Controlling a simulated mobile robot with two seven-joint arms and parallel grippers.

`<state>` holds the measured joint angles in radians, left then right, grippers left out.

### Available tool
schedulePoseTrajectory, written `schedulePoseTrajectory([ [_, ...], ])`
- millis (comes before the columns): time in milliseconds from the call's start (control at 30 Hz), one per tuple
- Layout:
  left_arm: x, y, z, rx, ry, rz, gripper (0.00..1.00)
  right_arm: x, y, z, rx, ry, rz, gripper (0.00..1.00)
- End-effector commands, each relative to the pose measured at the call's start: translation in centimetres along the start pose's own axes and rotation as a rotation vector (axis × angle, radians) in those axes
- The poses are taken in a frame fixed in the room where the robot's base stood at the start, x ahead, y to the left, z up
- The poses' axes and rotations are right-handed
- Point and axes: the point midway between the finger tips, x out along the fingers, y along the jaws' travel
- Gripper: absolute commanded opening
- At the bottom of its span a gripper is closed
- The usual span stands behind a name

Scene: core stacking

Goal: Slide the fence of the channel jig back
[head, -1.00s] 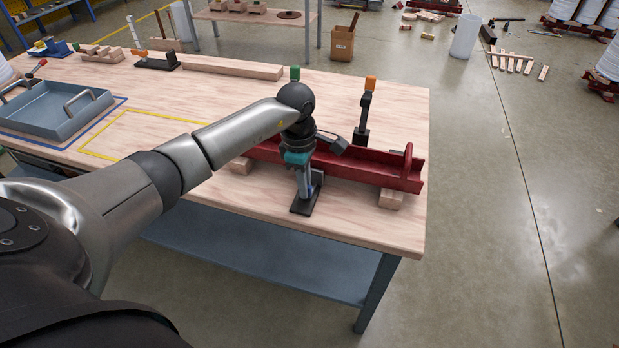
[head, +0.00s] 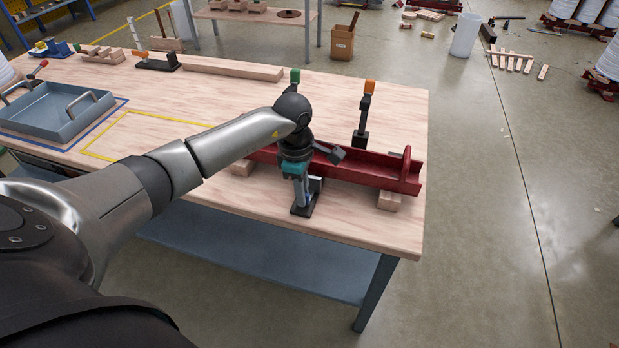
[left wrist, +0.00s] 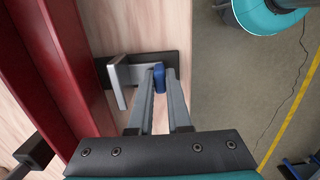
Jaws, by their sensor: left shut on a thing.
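The channel jig (head: 372,168) is a long red trough raised on wooden blocks near the right end of the table. A red upright plate (head: 406,162) stands near its right end; I cannot tell which part is the fence. My left gripper (head: 301,205) points down at the jig's near side. In the left wrist view its fingers (left wrist: 159,88) are shut on a blue tip (left wrist: 158,76). This tip is beside a grey bracket (left wrist: 121,80) on a black base plate (left wrist: 172,62). The red channel (left wrist: 62,65) runs along the left there. My right gripper is out of view.
An orange-tipped upright lever (head: 366,105) stands behind the jig, and a green tip (head: 295,76) shows behind my arm. A blue-grey tray (head: 55,115) sits at the left. The table's front edge is close to the gripper. The yellow-outlined area (head: 150,122) is mostly clear.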

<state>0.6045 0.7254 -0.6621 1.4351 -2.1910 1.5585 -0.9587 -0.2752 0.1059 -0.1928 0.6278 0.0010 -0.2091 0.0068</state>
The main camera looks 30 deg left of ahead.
Motion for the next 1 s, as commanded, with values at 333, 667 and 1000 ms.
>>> schedulePoseTrajectory([
  [333,0.1,-1.3,0.0,0.002,0.001,-0.006,0.0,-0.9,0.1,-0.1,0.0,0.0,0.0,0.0],
  [667,0.1,-2.3,0.0,0.002,0.001,-0.007,0.0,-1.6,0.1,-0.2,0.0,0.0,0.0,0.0],
  [1000,0.1,-2.2,0.0,0.001,0.0,-0.003,0.5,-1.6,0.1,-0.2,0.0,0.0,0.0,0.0],
])
